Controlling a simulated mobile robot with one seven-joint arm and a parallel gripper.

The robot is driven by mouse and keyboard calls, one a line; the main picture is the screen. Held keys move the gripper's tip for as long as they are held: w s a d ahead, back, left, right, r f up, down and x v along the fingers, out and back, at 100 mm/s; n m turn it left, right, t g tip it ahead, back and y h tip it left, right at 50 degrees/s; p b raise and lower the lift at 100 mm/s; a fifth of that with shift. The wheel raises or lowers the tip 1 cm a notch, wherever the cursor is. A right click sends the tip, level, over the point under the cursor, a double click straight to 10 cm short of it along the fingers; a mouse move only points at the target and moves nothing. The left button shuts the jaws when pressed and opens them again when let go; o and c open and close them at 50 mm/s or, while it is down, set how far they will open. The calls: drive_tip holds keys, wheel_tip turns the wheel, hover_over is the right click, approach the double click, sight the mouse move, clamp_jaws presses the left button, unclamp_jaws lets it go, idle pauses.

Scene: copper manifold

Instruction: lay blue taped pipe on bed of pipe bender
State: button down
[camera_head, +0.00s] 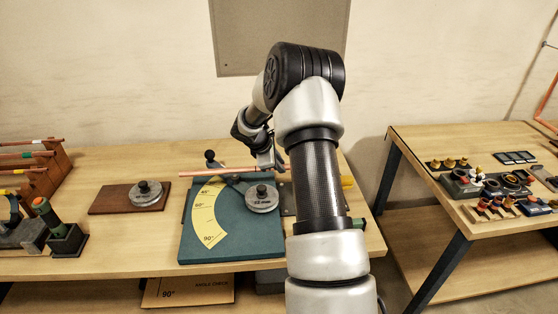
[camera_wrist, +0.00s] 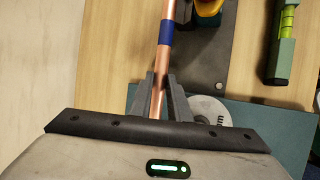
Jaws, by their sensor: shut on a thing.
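The copper pipe with a blue tape band (camera_wrist: 166,33) runs up and down the wrist view. My gripper (camera_wrist: 160,88) is shut on it below the blue band. In the head view the pipe (camera_head: 215,172) lies roughly level along the back edge of the pipe bender (camera_head: 230,250), which has a teal bed, a yellow angle scale and a round grey die (camera_head: 262,198). My gripper (camera_head: 266,163) is at the bender's back, partly hidden by my arm. I cannot tell whether the pipe touches the bed. The blue band is hidden in the head view.
A wooden board with a round die (camera_head: 145,195) lies left of the bender. A rack with taped pipes (camera_head: 40,170) stands at far left. A green level (camera_wrist: 286,40) lies beside the bender. A second table with fittings (camera_head: 485,185) stands right, across a gap.

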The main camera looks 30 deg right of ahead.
wheel_tip(320, 180, down, 7)
drive_tip(key=b, duration=0.4)
drive_tip(key=shift+r+b, duration=0.1)
drive_tip(key=shift+b, duration=0.25)
drive_tip(key=shift+s+d, duration=0.35)
drive_tip(key=shift+d, duration=0.45)
drive_tip(key=c, duration=1.3)
unclamp_jaws()
drive_tip(key=shift+o, duration=0.2)
wheel_tip(320, 180, up, 7)
drive_tip(key=p, duration=0.4)
drive_tip(key=shift+p, duration=0.3)
drive_tip(key=shift+r, duration=0.1)
